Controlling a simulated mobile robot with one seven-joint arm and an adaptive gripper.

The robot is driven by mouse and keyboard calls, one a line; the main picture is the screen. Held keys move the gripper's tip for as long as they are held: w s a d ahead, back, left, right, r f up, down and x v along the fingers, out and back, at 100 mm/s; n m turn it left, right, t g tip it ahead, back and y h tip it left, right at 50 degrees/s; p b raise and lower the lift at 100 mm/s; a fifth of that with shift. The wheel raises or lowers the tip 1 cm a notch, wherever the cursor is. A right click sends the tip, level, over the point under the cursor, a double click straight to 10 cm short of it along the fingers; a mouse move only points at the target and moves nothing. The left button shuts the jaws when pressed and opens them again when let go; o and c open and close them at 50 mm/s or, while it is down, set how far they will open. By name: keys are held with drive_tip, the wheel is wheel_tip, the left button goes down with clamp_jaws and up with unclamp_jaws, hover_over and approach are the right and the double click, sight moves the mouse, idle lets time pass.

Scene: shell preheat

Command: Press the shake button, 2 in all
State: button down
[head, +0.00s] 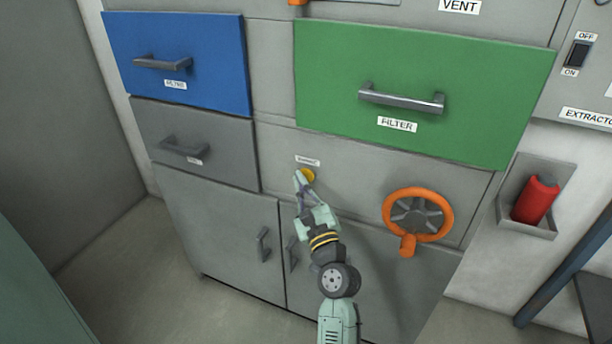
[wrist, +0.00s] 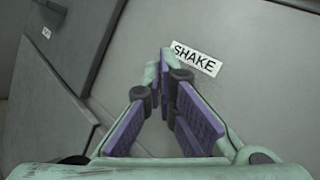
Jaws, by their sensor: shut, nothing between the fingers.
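The yellow shake button (head: 308,175) sits on the grey panel, just under a small white label (head: 307,161). In the wrist view this label reads SHAKE (wrist: 197,58). My gripper (head: 299,178) is shut and empty. Its fingertips are at the button's left edge in the head view; I cannot tell whether they touch it or press it. In the wrist view the closed fingers (wrist: 166,62) point at the panel beside the label, and the button is hidden behind them.
An orange handwheel (head: 449,215) sticks out right of the button. A green FILTER drawer (head: 330,75) is above, with blue (head: 215,60) and grey (head: 225,150) drawers at the left. Cabinet doors (head: 220,220) are below. A red cylinder (head: 536,200) sits in a wall holder at the right.

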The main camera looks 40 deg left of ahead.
drive_tip(key=shift+w, duration=0.2)
drive_tip(key=shift+w+a, duration=0.15)
drive_tip(key=shift+w, duration=0.25)
idle(0.7)
idle(0.4)
drive_tip(key=shift+s+d+p, duration=0.2)
drive_tip(key=shift+s+p, duration=0.1)
drive_tip(key=shift+s, duration=0.5)
drive_tip(key=shift+s, duration=0.1)
drive_tip(key=s, duration=0.2)
drive_tip(key=s+d+p, duration=0.1)
drive_tip(key=s, duration=0.1)
drive_tip(key=shift+s+d, duration=0.1)
drive_tip(key=shift+s, duration=0.25)
idle(1.5)
